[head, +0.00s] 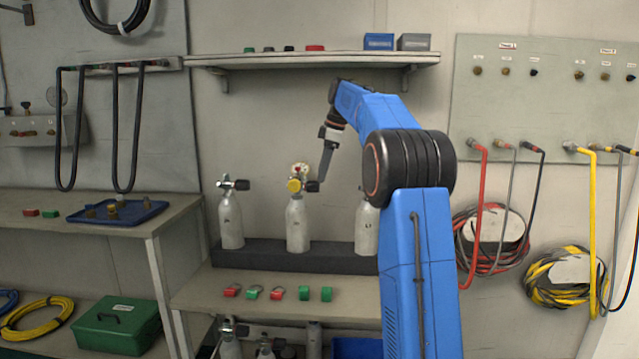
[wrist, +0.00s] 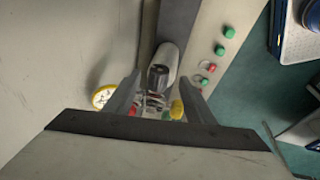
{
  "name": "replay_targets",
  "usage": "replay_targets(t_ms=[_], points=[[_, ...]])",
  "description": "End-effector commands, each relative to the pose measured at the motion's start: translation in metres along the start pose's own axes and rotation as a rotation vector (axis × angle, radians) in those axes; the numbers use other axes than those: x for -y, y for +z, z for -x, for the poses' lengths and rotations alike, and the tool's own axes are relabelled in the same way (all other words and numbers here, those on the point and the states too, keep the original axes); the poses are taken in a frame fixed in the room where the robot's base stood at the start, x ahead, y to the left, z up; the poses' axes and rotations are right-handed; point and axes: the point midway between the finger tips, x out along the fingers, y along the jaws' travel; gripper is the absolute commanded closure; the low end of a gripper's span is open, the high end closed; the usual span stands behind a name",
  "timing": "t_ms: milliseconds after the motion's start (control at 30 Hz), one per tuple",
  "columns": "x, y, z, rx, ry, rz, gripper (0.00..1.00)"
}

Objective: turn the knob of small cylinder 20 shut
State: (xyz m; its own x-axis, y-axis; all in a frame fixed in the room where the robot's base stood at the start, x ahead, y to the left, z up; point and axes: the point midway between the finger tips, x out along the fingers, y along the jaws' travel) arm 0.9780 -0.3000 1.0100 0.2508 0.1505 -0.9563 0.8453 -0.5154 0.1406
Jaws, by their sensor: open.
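Several small silver cylinders stand upright in a dark rack in the head view. The numbers on their labels are too small to read, so I cannot tell which is 20. The middle cylinder (head: 298,226) has a valve with a yellow cap (head: 294,185), a round gauge (head: 300,169) and a black knob (head: 312,186) on its right. My gripper (head: 321,178) is at that knob, pointing down. In the wrist view my gripper (wrist: 159,80) is open, with valve parts (wrist: 155,103) between the fingers. The yellow cap (wrist: 177,109) shows by the right finger. Contact is unclear.
The left cylinder (head: 231,222) has a black knob. The right cylinder (head: 366,230) is partly behind my arm. Red and green tags (head: 277,293) lie on the bench before the rack (head: 330,258). A shelf (head: 310,61) hangs above; the wall is close behind.

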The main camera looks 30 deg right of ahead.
Motion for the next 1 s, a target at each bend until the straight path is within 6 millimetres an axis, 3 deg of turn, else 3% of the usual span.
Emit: replay_targets(t_ms=[100, 333, 1000], points=[[-0.001, 0.0, 0.021, 0.0, 0.002, 0.0, 0.51], [-0.001, 0.0, 0.046, 0.0, 0.0, -0.001, 0.51], [0.001, 0.0, 0.051, 0.0, -0.001, -0.001, 0.51]])
